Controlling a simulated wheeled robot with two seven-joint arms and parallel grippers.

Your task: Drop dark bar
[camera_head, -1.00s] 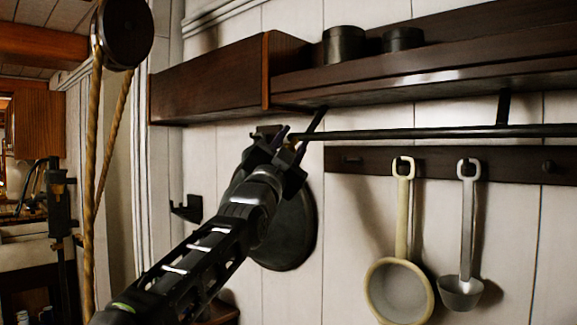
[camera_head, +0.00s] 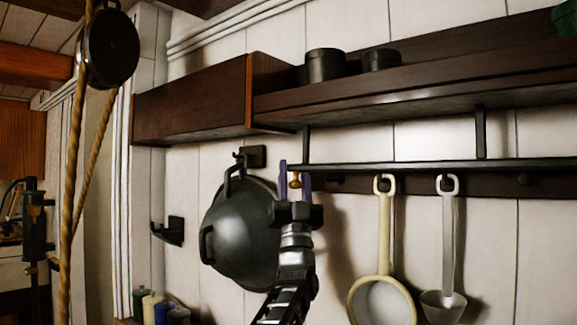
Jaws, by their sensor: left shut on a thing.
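The dark bar (camera_head: 420,164) runs level below the wooden shelf, hung from dark brackets. A small brass knob (camera_head: 295,181) shows just under its left end. My left gripper (camera_head: 295,178) points up below that end, with its purple-faced fingers on either side of the knob. It is shut on the knob; the fingertips reach up to the bar's height. My right gripper is not in view.
A dark pan (camera_head: 240,233) hangs on the wall just left of my gripper. The wooden shelf (camera_head: 400,88) above carries two dark tins. A rope and pulley (camera_head: 108,47) stand at left.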

